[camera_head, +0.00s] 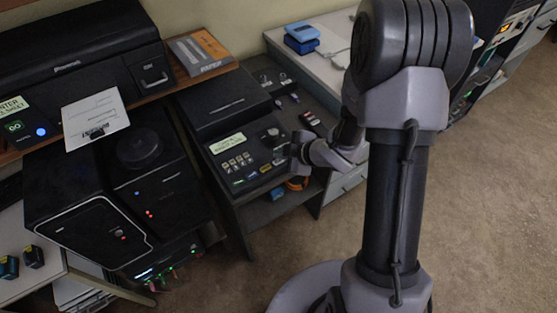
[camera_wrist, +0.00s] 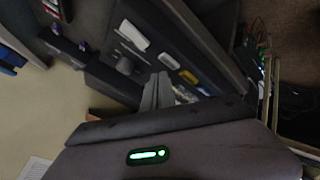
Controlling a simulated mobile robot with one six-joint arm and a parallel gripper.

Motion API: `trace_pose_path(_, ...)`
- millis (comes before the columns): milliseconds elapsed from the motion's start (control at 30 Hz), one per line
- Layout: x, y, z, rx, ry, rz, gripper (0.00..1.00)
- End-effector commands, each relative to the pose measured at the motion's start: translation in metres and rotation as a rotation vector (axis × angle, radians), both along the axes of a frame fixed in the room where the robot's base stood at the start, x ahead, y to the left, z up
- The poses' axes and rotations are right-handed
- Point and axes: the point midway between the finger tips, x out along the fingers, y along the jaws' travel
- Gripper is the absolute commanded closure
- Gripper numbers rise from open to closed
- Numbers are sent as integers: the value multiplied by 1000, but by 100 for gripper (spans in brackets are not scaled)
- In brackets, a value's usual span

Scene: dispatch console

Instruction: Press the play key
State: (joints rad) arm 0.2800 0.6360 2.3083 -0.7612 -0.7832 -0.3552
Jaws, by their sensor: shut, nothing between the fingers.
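The dark console (camera_head: 215,145) stands in the middle of the head view, with a pale label, a small keypad (camera_head: 236,162), a round knob (camera_head: 271,134) and a row of coloured keys (camera_head: 262,168) along its front. I cannot read which key is the play key. My gripper (camera_head: 298,152) is at the console's right front edge, beside the keys; its fingertips are small and partly hidden there. Contact cannot be told.
A black printer (camera_head: 80,65) with a paper sheet (camera_head: 95,118) stands at the back left. Black equipment (camera_head: 90,225) with lit indicators stands at the left. A pale desk (camera_head: 320,65) with blue boxes (camera_head: 301,38) is behind. Open carpet lies at the right.

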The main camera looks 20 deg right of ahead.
Motion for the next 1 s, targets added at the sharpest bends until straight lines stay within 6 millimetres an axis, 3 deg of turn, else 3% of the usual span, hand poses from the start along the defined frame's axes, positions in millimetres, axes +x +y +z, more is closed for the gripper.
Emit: trace_pose_path(1000,0,0,-11,0,0,0,100)
